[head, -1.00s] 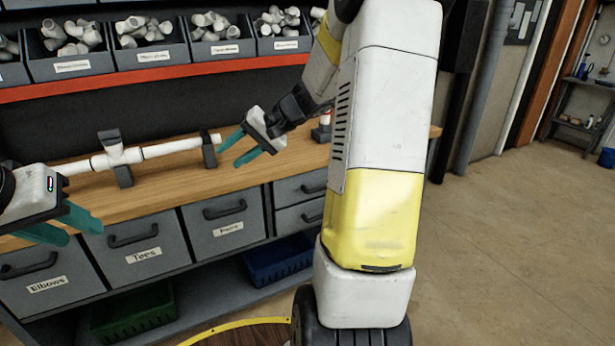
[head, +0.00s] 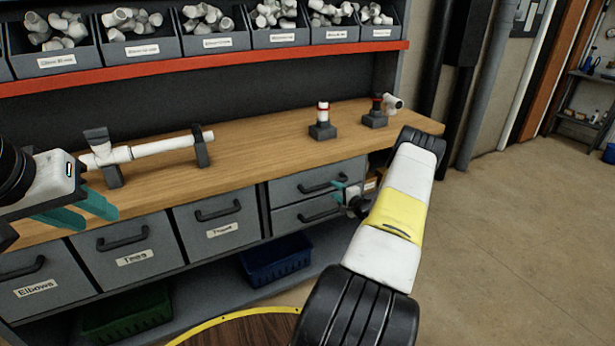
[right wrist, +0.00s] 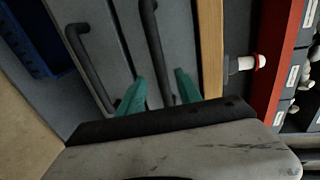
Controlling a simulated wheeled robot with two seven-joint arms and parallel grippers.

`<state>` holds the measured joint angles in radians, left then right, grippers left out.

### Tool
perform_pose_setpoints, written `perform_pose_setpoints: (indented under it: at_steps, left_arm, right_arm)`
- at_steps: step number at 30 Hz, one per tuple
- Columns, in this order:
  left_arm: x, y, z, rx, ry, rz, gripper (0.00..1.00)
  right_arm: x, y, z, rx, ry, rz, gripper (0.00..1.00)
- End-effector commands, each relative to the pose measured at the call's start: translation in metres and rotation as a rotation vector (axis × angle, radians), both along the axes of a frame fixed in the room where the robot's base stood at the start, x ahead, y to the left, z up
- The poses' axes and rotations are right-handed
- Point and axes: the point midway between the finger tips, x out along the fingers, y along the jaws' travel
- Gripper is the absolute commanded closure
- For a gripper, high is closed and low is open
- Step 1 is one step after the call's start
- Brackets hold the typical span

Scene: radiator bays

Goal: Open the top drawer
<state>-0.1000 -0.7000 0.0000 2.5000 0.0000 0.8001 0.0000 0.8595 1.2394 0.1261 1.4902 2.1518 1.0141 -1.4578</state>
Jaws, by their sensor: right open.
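The top drawer (head: 290,190) is the upper of two stacked grey drawers under the right end of the worktop, and it looks shut. Its dark bar handle (head: 322,186) also shows in the right wrist view (right wrist: 153,45). My right gripper (head: 342,191) is open at the right end of this drawer. In the right wrist view its teal fingers (right wrist: 160,88) lie on either side of the handle's lower end; I cannot tell whether they touch it. My left gripper (head: 100,217) is open and empty above the worktop's left front edge.
The lower drawer (head: 290,218) has its own handle (head: 320,213). The wooden worktop (head: 260,137) carries a white pipe assembly (head: 150,148) and two small fittings on stands. Blue (head: 275,262) and green bins sit below. Open floor (head: 500,260) lies to the right.

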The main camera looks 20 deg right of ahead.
Motion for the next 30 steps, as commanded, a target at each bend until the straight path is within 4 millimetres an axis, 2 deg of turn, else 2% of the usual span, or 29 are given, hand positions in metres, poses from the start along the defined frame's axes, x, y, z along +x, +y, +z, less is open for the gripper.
perform_pose_setpoints:
  at_steps: [6,12,23,30]
  left_arm:
    - [0.0,0.0,0.0,0.0,0.0,0.0,0.64]
    - [0.0,0.0,0.0,0.0,0.0,0.0,0.64]
    - [0.0,0.0,0.0,0.0,0.0,0.0,0.64]
    - [0.0,0.0,0.0,0.0,0.0,0.0,0.64]
  right_arm:
    - [0.035,0.005,-0.007,-0.001,-0.001,0.004,0.59]
    - [0.06,0.007,-0.012,0.001,0.0,0.004,0.59]
    - [0.068,0.007,-0.013,0.001,0.001,0.005,0.59]
    - [0.067,0.007,-0.013,0.001,0.001,0.005,1.0]
